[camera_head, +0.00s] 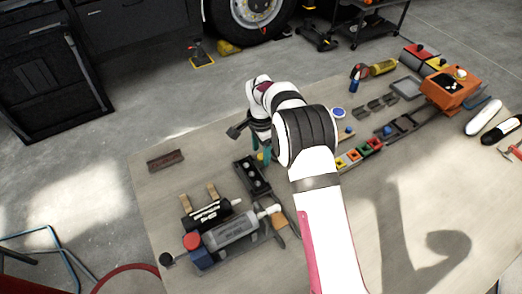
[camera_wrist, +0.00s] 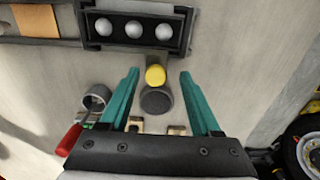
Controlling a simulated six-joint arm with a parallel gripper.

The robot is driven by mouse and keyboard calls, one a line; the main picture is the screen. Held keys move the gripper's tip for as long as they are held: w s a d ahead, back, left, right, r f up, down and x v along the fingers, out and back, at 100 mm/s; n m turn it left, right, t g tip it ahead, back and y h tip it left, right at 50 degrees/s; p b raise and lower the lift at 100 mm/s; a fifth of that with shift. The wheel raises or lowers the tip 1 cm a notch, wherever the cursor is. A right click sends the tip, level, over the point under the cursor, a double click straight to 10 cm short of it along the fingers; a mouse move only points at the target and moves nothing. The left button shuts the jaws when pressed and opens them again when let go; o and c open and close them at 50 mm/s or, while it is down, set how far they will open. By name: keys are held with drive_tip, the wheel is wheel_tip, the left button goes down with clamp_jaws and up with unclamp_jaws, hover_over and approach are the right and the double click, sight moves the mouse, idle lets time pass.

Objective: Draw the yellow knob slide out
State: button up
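The yellow knob (camera_wrist: 155,75) shows as a small round end in the wrist view, with a dark grey round piece (camera_wrist: 156,101) against it. It sits beside a black holder (camera_wrist: 137,47) with white balls in a row. My gripper (camera_wrist: 160,74) is open, its two teal fingers on either side of the knob with a gap on each side. Neither finger appears to touch it. In the head view, my gripper (camera_head: 264,154) is low over the table by the black holder (camera_head: 251,190), and a bit of yellow (camera_head: 260,156) shows beside the teal finger. My arm hides much of this spot.
A grey cylinder (camera_head: 230,231) and a black cylinder assembly lie at the front left. A brown bar (camera_head: 165,160) lies at the far left. Coloured blocks (camera_head: 358,154) and an orange box (camera_head: 452,88) stand to the right. The table between the bar and the black holder is clear.

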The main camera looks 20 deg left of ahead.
wheel_tip(320, 180, up, 16)
idle(0.4)
drive_tip(key=shift+f, duration=0.1)
drive_tip(key=s+d+r+n, duration=0.2)
drive_tip(key=s+d+r, duration=0.6)
drive_tip(key=s+d, duration=0.5)
drive_tip(key=s+d+f+y, duration=0.1)
drive_tip(key=s+d, duration=0.3)
drive_tip(key=s, duration=0.6)
drive_tip(key=s+d+f+n, duration=0.1)
drive_tip(key=s+d+f, duration=0.2)
drive_tip(key=s, duration=0.7)
drive_tip(key=shift+d+f+y, duration=0.35)
drive_tip(key=shift+f+y, duration=0.05)
drive_tip(key=shift+f, duration=0.3)
